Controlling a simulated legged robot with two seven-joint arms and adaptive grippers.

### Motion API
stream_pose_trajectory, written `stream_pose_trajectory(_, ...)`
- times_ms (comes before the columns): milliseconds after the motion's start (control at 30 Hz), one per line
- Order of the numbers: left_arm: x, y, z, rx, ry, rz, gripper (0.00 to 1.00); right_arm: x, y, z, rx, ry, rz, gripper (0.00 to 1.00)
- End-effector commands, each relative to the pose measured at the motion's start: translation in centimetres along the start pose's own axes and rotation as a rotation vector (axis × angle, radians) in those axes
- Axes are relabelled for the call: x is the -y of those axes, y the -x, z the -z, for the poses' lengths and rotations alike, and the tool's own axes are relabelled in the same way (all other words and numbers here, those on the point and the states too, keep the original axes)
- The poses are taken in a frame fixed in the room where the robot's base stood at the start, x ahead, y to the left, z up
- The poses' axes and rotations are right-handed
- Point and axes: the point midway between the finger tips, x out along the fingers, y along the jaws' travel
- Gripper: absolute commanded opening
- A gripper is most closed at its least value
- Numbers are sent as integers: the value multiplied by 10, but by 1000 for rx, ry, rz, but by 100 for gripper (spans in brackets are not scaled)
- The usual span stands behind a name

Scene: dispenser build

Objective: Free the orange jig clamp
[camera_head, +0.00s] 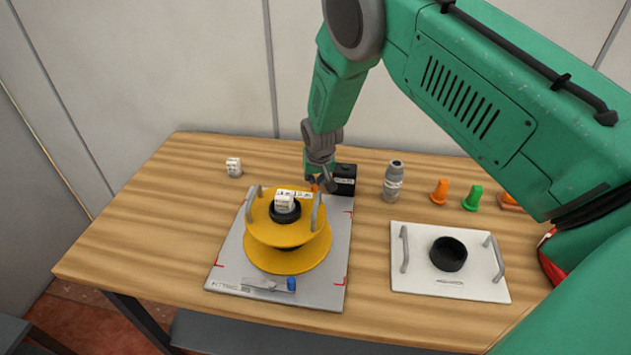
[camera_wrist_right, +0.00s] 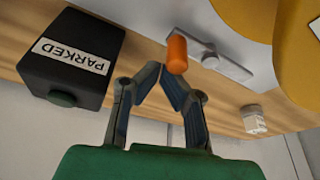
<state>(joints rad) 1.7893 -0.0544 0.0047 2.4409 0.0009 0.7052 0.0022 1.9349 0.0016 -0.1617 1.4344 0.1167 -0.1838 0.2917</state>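The orange jig clamp's handle (camera_wrist_right: 177,54) stands on a grey bar (camera_wrist_right: 228,67) in the right wrist view. In the head view a small bit of orange (camera_head: 315,187) shows at the plate's back edge, beside the yellow spool-shaped part (camera_head: 272,232). My right gripper (camera_wrist_right: 162,71) has its fingertips almost together, right beside the handle's end. I see nothing held between them; whether they touch the handle is unclear. In the head view my right gripper (camera_head: 322,180) is partly hidden at the plate's back edge. My left gripper is out of view.
A black box marked PARKED (camera_wrist_right: 72,58) stands close beside my right gripper. A grey bottle (camera_head: 393,181), an orange peg (camera_head: 440,192) and a green peg (camera_head: 473,198) stand to the right. A white handled plate (camera_head: 420,285) lies front right. The table's left side is mostly clear.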

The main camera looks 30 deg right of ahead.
Motion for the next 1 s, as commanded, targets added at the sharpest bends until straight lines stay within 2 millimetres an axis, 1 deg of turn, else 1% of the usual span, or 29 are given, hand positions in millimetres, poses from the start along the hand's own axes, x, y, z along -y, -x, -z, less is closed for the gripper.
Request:
stream_pose_trajectory(33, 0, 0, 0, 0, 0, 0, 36, -2, -2, -5, 11, 1, -5, 0)
stream_pose_trajectory(567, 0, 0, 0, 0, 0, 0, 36, -2, -3, -9, 20, 3, -6, 0)
stream_pose_trajectory(633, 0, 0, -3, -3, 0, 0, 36, -1, 0, -9, 20, 3, -6, 0)
stream_pose_trajectory(767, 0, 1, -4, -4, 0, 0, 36, 0, 15, -8, 17, 4, -4, 0)
stream_pose_trajectory(1000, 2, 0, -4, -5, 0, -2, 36, 1, 69, -4, 6, 3, -3, 0)
